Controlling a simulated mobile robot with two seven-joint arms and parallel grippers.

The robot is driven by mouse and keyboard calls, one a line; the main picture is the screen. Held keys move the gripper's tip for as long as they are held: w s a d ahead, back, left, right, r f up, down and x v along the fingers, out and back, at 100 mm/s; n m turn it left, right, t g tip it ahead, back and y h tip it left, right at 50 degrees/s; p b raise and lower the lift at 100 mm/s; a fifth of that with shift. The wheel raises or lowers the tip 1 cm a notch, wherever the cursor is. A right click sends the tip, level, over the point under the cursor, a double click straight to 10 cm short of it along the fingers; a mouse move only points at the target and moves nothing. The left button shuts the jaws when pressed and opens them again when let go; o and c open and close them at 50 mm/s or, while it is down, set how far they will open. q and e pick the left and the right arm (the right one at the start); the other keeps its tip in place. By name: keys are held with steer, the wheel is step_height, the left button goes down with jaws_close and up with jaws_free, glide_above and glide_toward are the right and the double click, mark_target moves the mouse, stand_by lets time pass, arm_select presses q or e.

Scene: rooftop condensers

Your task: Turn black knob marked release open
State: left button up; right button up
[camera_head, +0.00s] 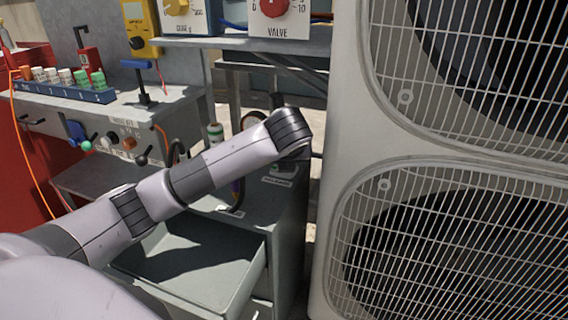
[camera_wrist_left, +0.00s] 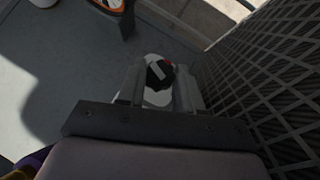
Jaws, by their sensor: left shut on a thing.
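The black knob (camera_wrist_left: 158,75) shows in the left wrist view, with a pale bar across its top and a small red mark beside it. It sits on a round white base (camera_wrist_left: 150,97). My left gripper (camera_wrist_left: 157,86) is shut on the knob, one finger on each side. In the head view my left arm reaches over the grey cabinet, and its wrist hides the knob and most of the gripper. A small label (camera_head: 278,181), too small to read surely, lies on the cabinet top below the wrist. My right gripper is not in view.
The condenser's grille (camera_head: 460,240) stands close on the right and also shows in the left wrist view (camera_wrist_left: 270,80). An open grey drawer (camera_head: 190,285) lies below my arm. A shelf with small knobs (camera_head: 128,143) and a blue rack (camera_head: 65,91) is at left.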

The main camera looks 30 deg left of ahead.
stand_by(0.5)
arm_select(q)
steer(key=o, duration=1)
steer(key=shift+o, duration=0.2)
steer(key=p+v, duration=0.1)
steer(key=v, duration=0.5)
steer(key=shift+s+d+r, duration=0.3)
steer(key=shift+s+r, duration=0.05)
